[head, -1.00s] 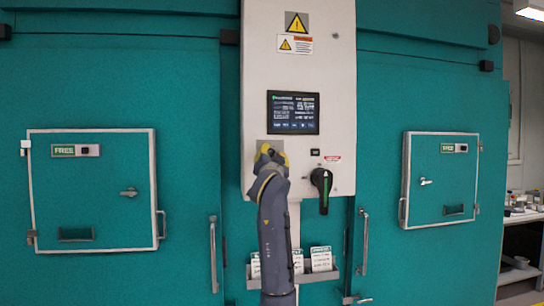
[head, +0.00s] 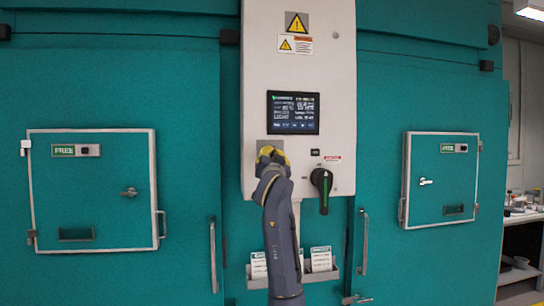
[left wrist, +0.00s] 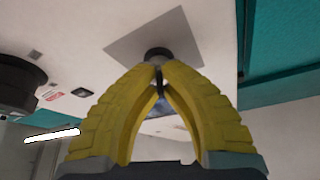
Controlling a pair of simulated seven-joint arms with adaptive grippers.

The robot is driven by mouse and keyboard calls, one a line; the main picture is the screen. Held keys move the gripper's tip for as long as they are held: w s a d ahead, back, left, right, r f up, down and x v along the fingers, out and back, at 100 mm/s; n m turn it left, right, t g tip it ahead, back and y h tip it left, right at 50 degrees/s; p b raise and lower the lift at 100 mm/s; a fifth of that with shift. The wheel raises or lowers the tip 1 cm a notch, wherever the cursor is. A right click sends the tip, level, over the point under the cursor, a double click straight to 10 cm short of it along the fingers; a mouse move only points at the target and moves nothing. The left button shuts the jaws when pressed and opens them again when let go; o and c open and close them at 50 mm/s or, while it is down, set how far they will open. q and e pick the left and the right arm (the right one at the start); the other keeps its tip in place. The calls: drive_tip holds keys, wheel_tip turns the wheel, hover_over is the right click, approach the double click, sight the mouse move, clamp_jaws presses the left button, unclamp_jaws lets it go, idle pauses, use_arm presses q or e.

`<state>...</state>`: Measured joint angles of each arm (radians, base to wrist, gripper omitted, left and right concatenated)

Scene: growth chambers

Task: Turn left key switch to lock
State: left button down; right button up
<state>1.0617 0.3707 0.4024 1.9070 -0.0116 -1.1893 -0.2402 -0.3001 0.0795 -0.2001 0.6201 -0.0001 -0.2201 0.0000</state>
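The left key switch sits on a grey square plate (head: 262,143) low on the left side of the pale control cabinet. In the head view my left gripper (head: 271,153) covers the switch. In the left wrist view the grey plate (left wrist: 130,42) and the round dark body of the key switch (left wrist: 157,53) show right beyond the fingertips. My left gripper (left wrist: 160,70) has its yellow fingers closed together at the tips on a thin dark key (left wrist: 159,80) at the switch. The key's exact angle is hard to read. My right gripper is not in view.
A black rotary handle (head: 322,183) with a green stripe is to the right of the switch. A lit screen (head: 293,112) is above. A rack (head: 320,274) with cards hangs below. Teal doors with hatches (head: 92,190) flank the cabinet.

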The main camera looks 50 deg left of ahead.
use_arm(q)
drive_tip(key=n+g+y, duration=0.1)
drive_tip(key=n, duration=0.3)
drive_tip(key=n+g+y, duration=0.1)
drive_tip(key=n+g, duration=0.1)
drive_tip(key=n, duration=0.2)
drive_tip(key=shift+w+d+y, duration=0.1)
drive_tip(key=shift+y, duration=0.2)
drive_tip(key=n+g, duration=0.2)
drive_tip(key=n, duration=0.1)
drive_tip(key=n+g+y, duration=0.1)
drive_tip(key=n+g, duration=0.1)
drive_tip(key=n, duration=0.2)
drive_tip(key=shift+n+g, duration=0.3)
drive_tip(key=shift+n, duration=0.2)
drive_tip(key=c, duration=1.6)
unclamp_jaws()
drive_tip(key=v, duration=1.2)
